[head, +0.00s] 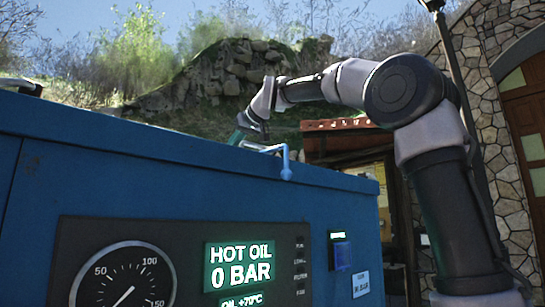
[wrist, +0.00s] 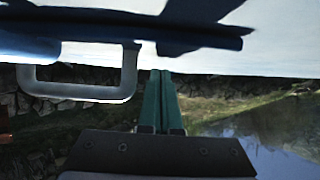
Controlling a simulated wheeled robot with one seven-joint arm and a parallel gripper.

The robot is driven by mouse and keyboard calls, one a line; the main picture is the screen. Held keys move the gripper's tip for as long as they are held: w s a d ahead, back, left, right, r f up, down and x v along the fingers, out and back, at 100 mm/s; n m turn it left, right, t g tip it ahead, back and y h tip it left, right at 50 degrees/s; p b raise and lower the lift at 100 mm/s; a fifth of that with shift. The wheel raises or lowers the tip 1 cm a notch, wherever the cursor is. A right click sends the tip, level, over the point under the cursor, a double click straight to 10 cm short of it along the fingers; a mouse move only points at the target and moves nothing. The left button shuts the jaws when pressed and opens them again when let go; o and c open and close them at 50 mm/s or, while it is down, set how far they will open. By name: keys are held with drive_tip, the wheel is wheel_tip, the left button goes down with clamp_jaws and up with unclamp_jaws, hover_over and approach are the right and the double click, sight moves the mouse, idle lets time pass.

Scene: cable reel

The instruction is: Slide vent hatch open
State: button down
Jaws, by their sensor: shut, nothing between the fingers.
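A pale U-shaped handle (head: 268,148) shows at the top edge of the blue machine in the head view. In the wrist view the handle (wrist: 80,91) is a grey loop at the left, by a dark blue edge. The hatch panel itself cannot be made out in the head view; the pale surface (wrist: 270,58) beyond the fingers in the wrist view may be part of it. My gripper (head: 238,134) is low over the machine's top, just left of the handle. In the wrist view its green fingers (wrist: 160,74) are shut and empty, beside the handle's right leg and outside the loop.
The blue machine (head: 130,165) fills the lower left, with a gauge (head: 123,283) and a display (head: 239,266) reading HOT OIL 0 BAR. Another dark handle (head: 22,87) lies at its far left top. A stone building (head: 485,90) stands at right. Open air lies above the machine.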

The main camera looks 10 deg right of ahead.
drive_tip(key=shift+w+d, duration=2.4)
drive_tip(key=shift+d, duration=1.15)
drive_tip(key=shift+w+d, duration=2.35)
drive_tip(key=shift+d, duration=1.15)
drive_tip(key=shift+w+d, duration=2.4)
drive_tip(key=shift+d, duration=1.15)
drive_tip(key=shift+s+a+r, duration=0.3)
drive_tip(key=shift+a+r, duration=0.15)
drive_tip(key=shift+r, duration=0.3)
drive_tip(key=shift+s+a+r, duration=0.3)
drive_tip(key=shift+a+r, duration=0.15)
drive_tip(key=shift+r, duration=0.3)
drive_tip(key=s+d+r, duration=0.2)
drive_tip(key=s+d, duration=0.4)
drive_tip(key=s, duration=0.4)
drive_tip(key=shift+d, duration=0.35)
drive_tip(key=s+f+m+g+h, duration=0.1)
drive_tip(key=s+f+m, duration=0.2)
drive_tip(key=s+f, duration=0.7)
drive_tip(key=s+f+m+g+h, duration=0.1)
drive_tip(key=s+f+m, duration=0.3)
drive_tip(key=s+f, duration=0.6)
drive_tip(key=s+f+m+g+h, duration=0.1)
drive_tip(key=s+f+m+h, duration=0.2)
drive_tip(key=s+f, duration=0.8)
wheel_tip(320, 180, down, 11)
drive_tip(key=shift+a+r+m+g, duration=0.1)
drive_tip(key=shift+a+m+g, duration=0.15)
drive_tip(key=shift+m, duration=0.25)
